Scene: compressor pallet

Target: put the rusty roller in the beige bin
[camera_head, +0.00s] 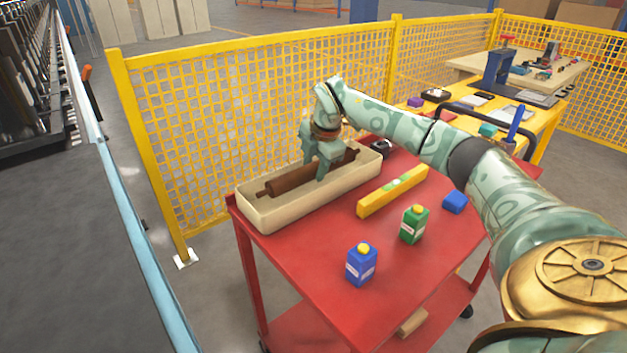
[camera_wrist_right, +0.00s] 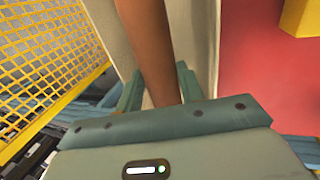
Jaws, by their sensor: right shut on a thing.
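The rusty roller (camera_head: 297,178) is a brown cylinder with thin ends. It lies lengthwise inside or just above the beige bin (camera_head: 274,216), a long open box on the red cart; I cannot tell whether it touches the floor of the bin. My right gripper (camera_head: 322,172) is at the bin, shut around the roller right of its middle. In the right wrist view the roller (camera_wrist_right: 150,50) passes between the fingers of the gripper (camera_wrist_right: 155,90), with the bin's pale inside (camera_wrist_right: 201,40) behind it. My left gripper is not in view.
On the red cart (camera_head: 310,260) stand a yellow level (camera_head: 393,191), a green carton (camera_head: 413,226), a blue carton (camera_head: 361,266) and a blue block (camera_head: 455,202). A yellow mesh fence (camera_head: 230,130) runs close behind the bin. The cart's front left is clear.

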